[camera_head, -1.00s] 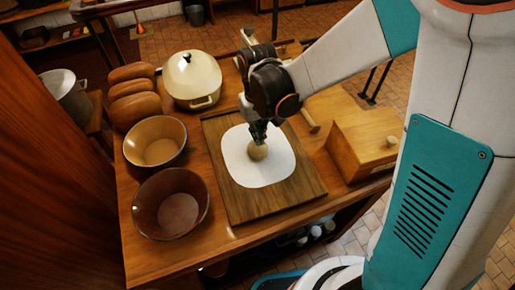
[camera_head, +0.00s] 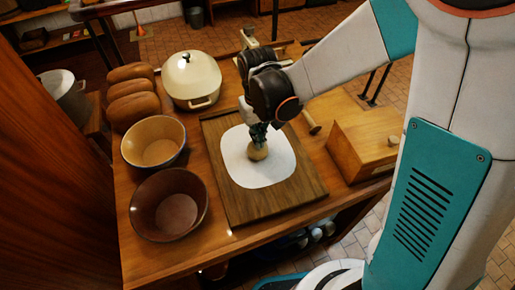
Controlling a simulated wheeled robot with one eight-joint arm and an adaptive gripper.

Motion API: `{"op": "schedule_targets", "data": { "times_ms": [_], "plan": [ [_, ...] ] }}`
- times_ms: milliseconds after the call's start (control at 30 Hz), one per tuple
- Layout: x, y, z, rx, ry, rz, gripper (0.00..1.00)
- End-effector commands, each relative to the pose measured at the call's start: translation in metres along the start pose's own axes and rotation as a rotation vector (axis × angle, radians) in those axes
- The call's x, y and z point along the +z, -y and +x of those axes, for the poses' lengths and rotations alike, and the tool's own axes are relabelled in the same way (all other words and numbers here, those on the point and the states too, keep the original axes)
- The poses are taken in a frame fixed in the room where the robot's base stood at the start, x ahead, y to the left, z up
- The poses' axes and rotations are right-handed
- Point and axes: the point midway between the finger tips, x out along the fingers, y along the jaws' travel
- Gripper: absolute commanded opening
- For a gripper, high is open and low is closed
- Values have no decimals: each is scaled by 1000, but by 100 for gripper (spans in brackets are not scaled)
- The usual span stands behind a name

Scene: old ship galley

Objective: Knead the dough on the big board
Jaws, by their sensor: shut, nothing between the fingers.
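Two brown bowls (camera_head: 153,142) (camera_head: 169,204) stand left of the board. A cream lidded pot (camera_head: 190,79) and several loaves (camera_head: 132,97) are at the back left. A wooden box (camera_head: 363,144) is at the right, near a wooden handle (camera_head: 311,122).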

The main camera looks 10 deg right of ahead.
Motion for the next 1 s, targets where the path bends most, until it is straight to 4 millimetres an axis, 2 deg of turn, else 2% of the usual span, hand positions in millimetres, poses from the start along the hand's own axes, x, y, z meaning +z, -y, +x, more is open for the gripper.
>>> {"op": "schedule_targets", "data": {
  "times_ms": [567, 1000],
  "plan": [
    [1, 1, 2, -2, 2, -1, 0],
    [1, 0, -18, -1, 1, 0, 0]
  ]
}}
